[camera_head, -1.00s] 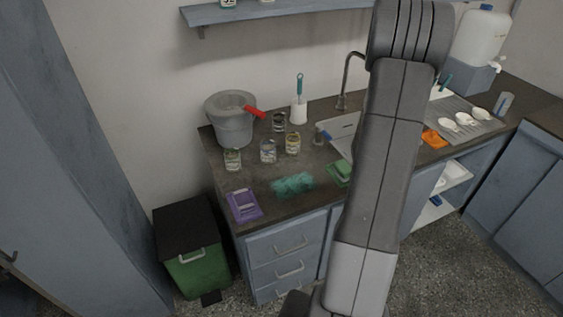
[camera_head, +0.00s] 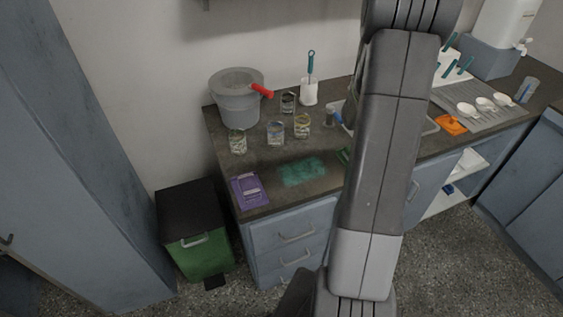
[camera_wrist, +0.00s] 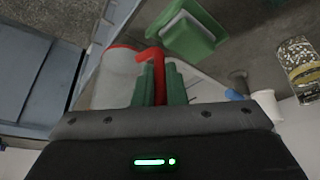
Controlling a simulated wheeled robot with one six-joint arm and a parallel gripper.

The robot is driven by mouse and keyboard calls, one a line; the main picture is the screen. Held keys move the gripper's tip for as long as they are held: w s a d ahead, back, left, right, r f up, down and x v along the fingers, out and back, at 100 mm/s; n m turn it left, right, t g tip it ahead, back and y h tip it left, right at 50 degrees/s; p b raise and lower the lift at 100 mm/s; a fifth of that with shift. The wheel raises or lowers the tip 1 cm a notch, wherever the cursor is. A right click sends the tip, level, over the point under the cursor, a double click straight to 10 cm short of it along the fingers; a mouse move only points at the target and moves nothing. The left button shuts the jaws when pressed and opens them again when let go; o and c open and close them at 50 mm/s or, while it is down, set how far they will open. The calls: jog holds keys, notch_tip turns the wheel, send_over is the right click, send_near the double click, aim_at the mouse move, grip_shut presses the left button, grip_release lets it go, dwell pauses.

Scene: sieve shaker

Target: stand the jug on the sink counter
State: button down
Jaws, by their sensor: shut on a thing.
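In the wrist view the jug (camera_wrist: 118,76) is a pale, translucent vessel with a red rim and a red handle. My gripper (camera_wrist: 155,86), with green fingers, is shut on the red handle. The jug looks tilted in this view, and part of it is hidden behind the fingers and gripper body. In the head view my arm hides the gripper and the jug. The sink counter (camera_head: 262,163) is dark with blue drawers below; the sink is largely behind my arm. Its surface also shows in the wrist view (camera_wrist: 255,50).
On the counter stand a grey bucket (camera_head: 236,105) with a red-handled item, several glass jars (camera_head: 275,134), a brush holder (camera_head: 309,93), a purple tray (camera_head: 249,190) and a teal patch (camera_head: 302,172). A green container (camera_wrist: 190,35) is near the jug in the wrist view. A green bin (camera_head: 196,245) stands left.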

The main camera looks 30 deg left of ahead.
jog(key=s+a+r+n+b, duration=0.1)
jog(key=s+a+b, duration=0.35)
jog(key=a, duration=0.35)
jog(key=s+a+r+y+b, duration=0.1)
jog(key=s+a+r+b, duration=0.1)
jog(key=s+a+b, duration=0.35)
jog(key=s+a+r+n+b, duration=0.1)
jog(key=s+a+b, duration=0.3)
jog(key=a, duration=0.7)
jog(key=f, duration=0.3)
jog(key=s+f, duration=0.1)
jog(key=f, duration=0.5)
jog(key=shift+s+a+f, duration=0.1)
jog(key=shift+s+f, duration=0.05)
jog(key=shift+f, duration=0.05)
jog(key=shift+f, duration=0.15)
jog(key=c, duration=1.5)
grip_release()
jog(key=shift+r, duration=0.35)
jog(key=p+v, duration=0.1)
jog(key=v, duration=1)
jog(key=shift+s+r, duration=0.15)
jog(key=shift+r, duration=0.1)
